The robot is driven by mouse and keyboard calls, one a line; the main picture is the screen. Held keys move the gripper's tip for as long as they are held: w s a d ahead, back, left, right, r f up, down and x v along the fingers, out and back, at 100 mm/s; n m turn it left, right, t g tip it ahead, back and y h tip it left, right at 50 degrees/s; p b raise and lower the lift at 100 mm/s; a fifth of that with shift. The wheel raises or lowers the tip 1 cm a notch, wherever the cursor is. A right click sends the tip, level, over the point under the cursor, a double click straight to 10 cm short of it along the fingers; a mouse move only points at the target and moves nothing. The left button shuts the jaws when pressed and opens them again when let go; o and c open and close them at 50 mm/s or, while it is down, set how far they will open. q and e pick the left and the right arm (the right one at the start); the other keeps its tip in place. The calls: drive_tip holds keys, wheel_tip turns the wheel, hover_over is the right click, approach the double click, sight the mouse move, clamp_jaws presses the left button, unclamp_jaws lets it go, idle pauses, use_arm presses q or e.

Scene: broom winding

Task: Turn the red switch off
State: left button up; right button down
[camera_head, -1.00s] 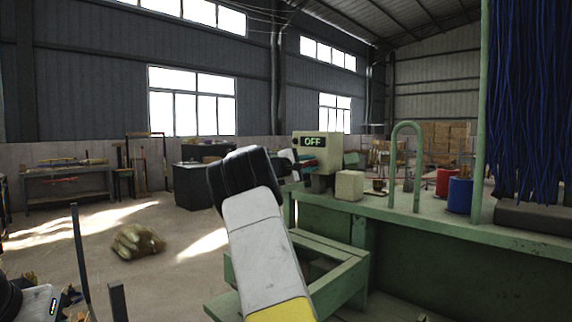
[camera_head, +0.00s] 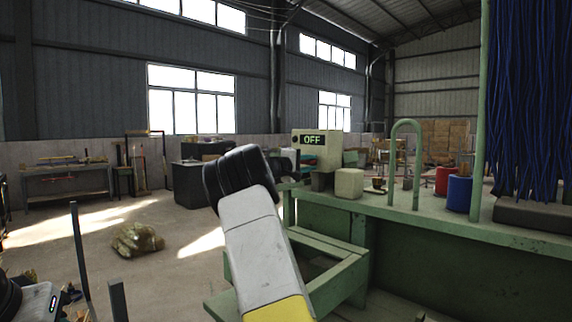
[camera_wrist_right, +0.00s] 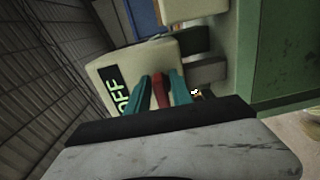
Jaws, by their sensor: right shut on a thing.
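In the right wrist view the box (camera_wrist_right: 150,56) shows tilted, with the same display (camera_wrist_right: 119,92). The red switch (camera_wrist_right: 160,86) lies between the two teal fingers of my right gripper (camera_wrist_right: 162,88), which is shut on it at the box's front. In the head view my right wrist hides most of this contact. My left gripper is not in view.
The green bench (camera_head: 450,226) runs to the right, with a green hoop (camera_head: 417,165), red spool (camera_head: 445,180), blue spool (camera_head: 459,194) and hanging blue bristles (camera_head: 530,100).

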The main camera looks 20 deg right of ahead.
drive_tip(key=shift+f, duration=0.1)
drive_tip(key=c, duration=1.4)
unclamp_jaws()
drive_tip(key=v, duration=0.7)
drive_tip(key=shift+s+a, duration=0.15)
drive_tip(key=shift+a, duration=0.2)
drive_tip(key=s+f+m+g+y, duration=0.3)
drive_tip(key=s+f+y, duration=0.6)
drive_tip(key=s+f, duration=0.5)
drive_tip(key=s+a+f+t+y, duration=0.2)
drive_tip(key=s+a+y, duration=0.7)
drive_tip(key=s+a, duration=1.8)
drive_tip(key=shift+s+f+m+y, duration=0.2)
drive_tip(key=shift+f+m+y, duration=0.2)
drive_tip(key=shift+f, duration=0.1)
